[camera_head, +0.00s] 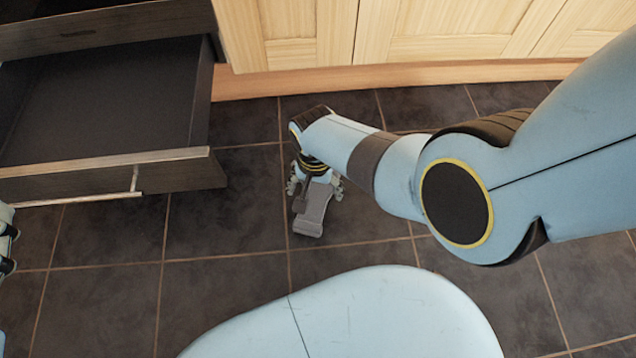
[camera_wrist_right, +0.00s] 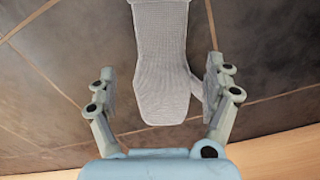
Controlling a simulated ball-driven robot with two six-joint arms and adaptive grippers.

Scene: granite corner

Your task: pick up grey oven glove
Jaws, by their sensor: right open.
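The grey oven glove (camera_head: 313,211) lies on the dark tiled floor in front of the light wooden cabinets. In the right wrist view the glove (camera_wrist_right: 162,62) is a light grey textured mitt, its thumb at the right side and its upper end cut off by the picture edge. My right gripper (camera_head: 315,186) points down at the glove, and its wrist hides part of the glove in the head view. In the wrist view the right gripper's fingers (camera_wrist_right: 160,88) are open, one on each side of the glove, with nothing held.
A dark open drawer (camera_head: 110,178) with a pale top edge juts out at the left. Light wooden cabinets (camera_head: 400,35) with a wooden plinth (camera_head: 400,78) stand behind the glove. The tiled floor (camera_head: 110,290) around the glove is clear.

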